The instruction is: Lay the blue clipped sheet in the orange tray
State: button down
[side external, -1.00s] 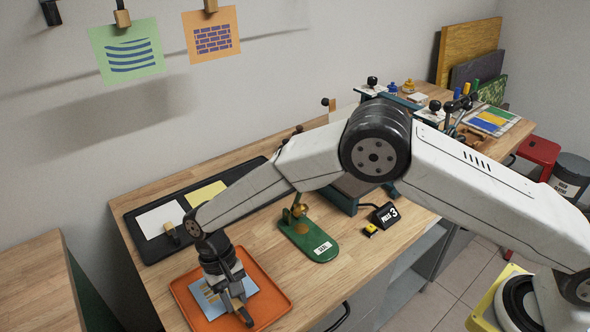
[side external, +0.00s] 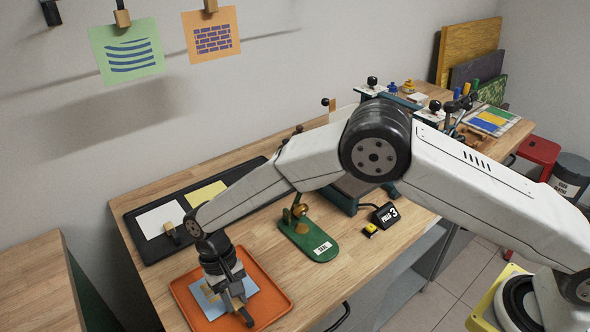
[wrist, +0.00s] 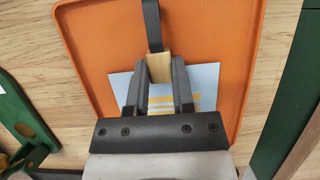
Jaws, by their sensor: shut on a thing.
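The light blue sheet (wrist: 205,78) with a yellow pattern lies over the floor of the orange tray (wrist: 100,45). A wooden clip (wrist: 158,68) with a black strap is at the sheet's far edge. My gripper (wrist: 157,82) is shut on the clip, one finger on each side. In the side view, my gripper (side external: 236,300) points down into the tray (side external: 266,270), and the sheet (side external: 252,287) shows around it, within the rim. My gripper hides part of the sheet. I cannot tell whether the sheet lies fully flat on the tray.
A green stand (side external: 310,243) is right of the tray. A black tray (side external: 140,214) with white and yellow sheets is behind. Green (side external: 127,50) and orange (side external: 211,34) sheets hang on the wall.

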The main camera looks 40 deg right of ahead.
jog(key=shift+f, duration=0.1)
dwell(0.8)
jog(key=shift+c, duration=2)
grip_release()
jog(key=shift+r, duration=4)
